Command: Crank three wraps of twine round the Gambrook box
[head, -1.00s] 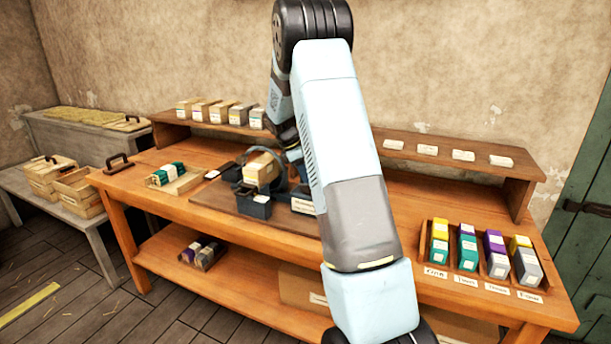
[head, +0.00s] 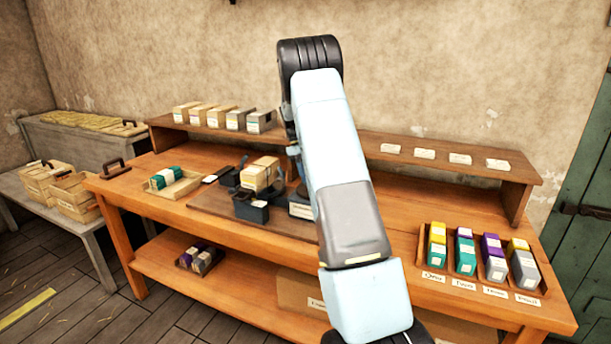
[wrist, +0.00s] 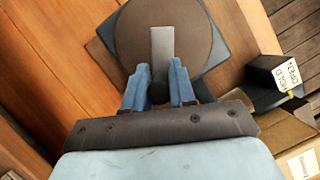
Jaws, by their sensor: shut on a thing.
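The handwheel is a brown round disc (wrist: 205,40) with a grey crank arm (wrist: 161,45) and a dark knob (wrist: 158,82) at its end. My gripper (wrist: 158,72) has its two blue fingers on either side of the knob, shut on it. In the head view my arm hides the gripper and most of the wheel. A tan box (head: 262,172) sits in the dark press on the workbench, left of my arm. I cannot read its name or count any twine on it. A dark block with a white label (wrist: 286,75) shows at the right of the wrist view.
Several boxes (head: 225,117) stand on the raised back shelf (head: 390,170), with white cards to the right. A rack of coloured boxes (head: 482,255) is at the bench's right. A tray with a green box (head: 170,180) lies left of the press. Crates (head: 72,190) stand on the left bench.

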